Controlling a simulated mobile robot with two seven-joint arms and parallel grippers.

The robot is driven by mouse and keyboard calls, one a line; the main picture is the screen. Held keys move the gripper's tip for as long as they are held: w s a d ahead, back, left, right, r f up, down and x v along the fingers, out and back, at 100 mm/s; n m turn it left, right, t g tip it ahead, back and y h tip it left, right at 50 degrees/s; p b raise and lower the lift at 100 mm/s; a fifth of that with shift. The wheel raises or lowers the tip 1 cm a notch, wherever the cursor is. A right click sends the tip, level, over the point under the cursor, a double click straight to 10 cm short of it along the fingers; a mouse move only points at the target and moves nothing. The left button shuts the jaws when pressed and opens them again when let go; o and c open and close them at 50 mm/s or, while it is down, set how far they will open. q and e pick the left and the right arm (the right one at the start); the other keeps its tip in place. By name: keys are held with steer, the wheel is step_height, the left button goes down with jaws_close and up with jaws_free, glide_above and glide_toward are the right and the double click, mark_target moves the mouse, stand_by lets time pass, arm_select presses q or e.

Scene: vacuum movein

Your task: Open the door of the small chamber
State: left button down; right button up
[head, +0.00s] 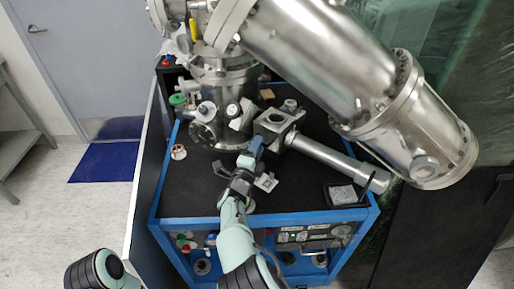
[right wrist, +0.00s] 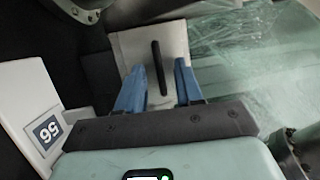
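The small chamber (head: 276,119) is a dark metal block with a round port on top, near the middle of the bench in the head view. In the right wrist view its door (right wrist: 131,45) is a flat light-grey plate with a slim black upright handle (right wrist: 158,68). My right gripper (head: 257,145) is in front of the chamber. In the right wrist view its blue fingers (right wrist: 159,85) are apart, one on each side of the handle, with visible gaps. The door looks shut against the chamber. My left gripper is out of view.
A long metal tube (head: 335,160) runs right from the chamber. A large steel cylinder (head: 330,60) hangs above. A steel vessel (head: 222,95) stands left of the chamber. A small dark tray (head: 343,194) lies at right. The bench's front left (head: 190,195) is clear.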

jaws_close()
stand_by(1.4)
